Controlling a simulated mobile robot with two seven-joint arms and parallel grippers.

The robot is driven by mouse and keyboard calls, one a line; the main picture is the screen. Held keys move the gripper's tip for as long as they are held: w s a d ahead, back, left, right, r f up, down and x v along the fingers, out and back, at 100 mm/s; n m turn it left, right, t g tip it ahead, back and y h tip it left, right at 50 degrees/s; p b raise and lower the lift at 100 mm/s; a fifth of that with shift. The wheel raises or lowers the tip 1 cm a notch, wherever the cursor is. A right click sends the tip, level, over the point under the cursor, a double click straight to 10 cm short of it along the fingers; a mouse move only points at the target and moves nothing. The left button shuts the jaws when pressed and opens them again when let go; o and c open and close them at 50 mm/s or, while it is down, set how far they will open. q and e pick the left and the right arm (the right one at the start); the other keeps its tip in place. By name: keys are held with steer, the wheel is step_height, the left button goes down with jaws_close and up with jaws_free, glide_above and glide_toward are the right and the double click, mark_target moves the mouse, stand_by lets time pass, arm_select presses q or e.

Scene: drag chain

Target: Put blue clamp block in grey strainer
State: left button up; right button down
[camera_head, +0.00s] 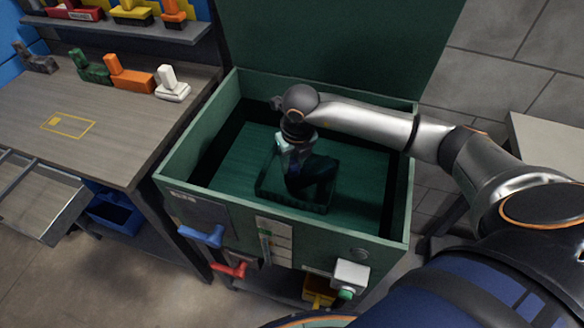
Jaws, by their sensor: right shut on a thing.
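My right gripper (294,178) points down inside an open green chest, shut on a dark block (318,173). In the shade its colour is hard to tell; it looks like the blue clamp block. The block is over or within a shallow rectangular tray (290,203) in the chest, which looks like the strainer but shows dark green here. I cannot tell whether the block touches the tray floor. The fingertips are partly hidden by the gripper body and shade. My left gripper is not in view.
The chest's front wall (390,236) and raised lid (340,35) surround my right forearm, which passes over the right wall. A wooden table (40,110) at left holds green, orange and white blocks. Blue, red and white handles or fixtures stick out from the chest's front.

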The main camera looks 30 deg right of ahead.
steer(key=shift+a+f, duration=0.1)
steer(key=shift+f, duration=1.15)
steer(key=shift+f, duration=0.1)
steer(key=c, duration=0.5)
jaws_free()
steer(key=r, duration=0.4)
steer(key=s+r, duration=0.1)
steer(key=r, duration=0.3)
steer(key=s+r, duration=0.1)
steer(key=r, duration=0.3)
steer(key=shift+a, duration=0.1)
steer(key=shift+w, duration=0.1)
